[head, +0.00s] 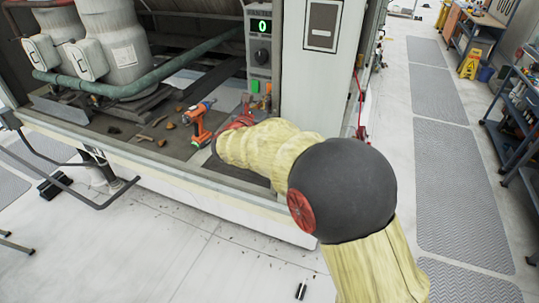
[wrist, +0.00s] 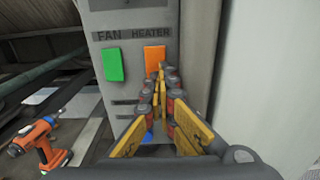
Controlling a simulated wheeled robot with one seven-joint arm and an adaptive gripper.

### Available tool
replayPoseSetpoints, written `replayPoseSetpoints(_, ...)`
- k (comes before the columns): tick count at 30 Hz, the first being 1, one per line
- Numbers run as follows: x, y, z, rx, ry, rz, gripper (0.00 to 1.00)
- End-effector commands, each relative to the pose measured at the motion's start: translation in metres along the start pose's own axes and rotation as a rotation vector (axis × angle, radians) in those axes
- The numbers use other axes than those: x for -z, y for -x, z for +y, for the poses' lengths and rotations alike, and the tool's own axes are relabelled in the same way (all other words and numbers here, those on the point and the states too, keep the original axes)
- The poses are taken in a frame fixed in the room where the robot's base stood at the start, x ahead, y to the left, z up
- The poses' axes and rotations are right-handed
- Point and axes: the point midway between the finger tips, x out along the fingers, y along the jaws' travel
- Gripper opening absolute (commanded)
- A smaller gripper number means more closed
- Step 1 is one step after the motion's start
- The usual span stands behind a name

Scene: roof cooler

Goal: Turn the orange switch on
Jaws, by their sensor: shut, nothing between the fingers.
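The orange switch (wrist: 155,57) is on a grey control panel (wrist: 133,87) under the label HEATER. It also shows small in the head view (head: 268,87). My gripper (wrist: 164,78) is shut and empty, its fingertips pointing at the panel just below and at the right edge of the orange switch. It hides the switch's lower right part. I cannot tell whether the tips touch it. In the head view my gripper (head: 245,104) is in front of the lower panel. I cannot tell the switch's on or off state.
A green switch (wrist: 113,65) under FAN sits left of the orange one. A display (head: 262,25) reading 0 and a dark dial (head: 262,56) are higher up. An orange drill (head: 197,122) stands on the cooler floor at left. A pale wall (wrist: 265,70) is close on the right.

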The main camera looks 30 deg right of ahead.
Motion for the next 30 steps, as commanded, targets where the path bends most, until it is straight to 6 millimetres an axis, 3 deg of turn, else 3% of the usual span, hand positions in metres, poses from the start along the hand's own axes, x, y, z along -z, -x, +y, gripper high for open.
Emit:
replayPoseSetpoints(14, -0.008, 0.009, -0.001, 0.001, 0.003, 0.105, 0.0)
replayPoseSetpoints(30, -0.016, 0.106, 0.001, -0.004, 0.002, 0.1, 0.0)
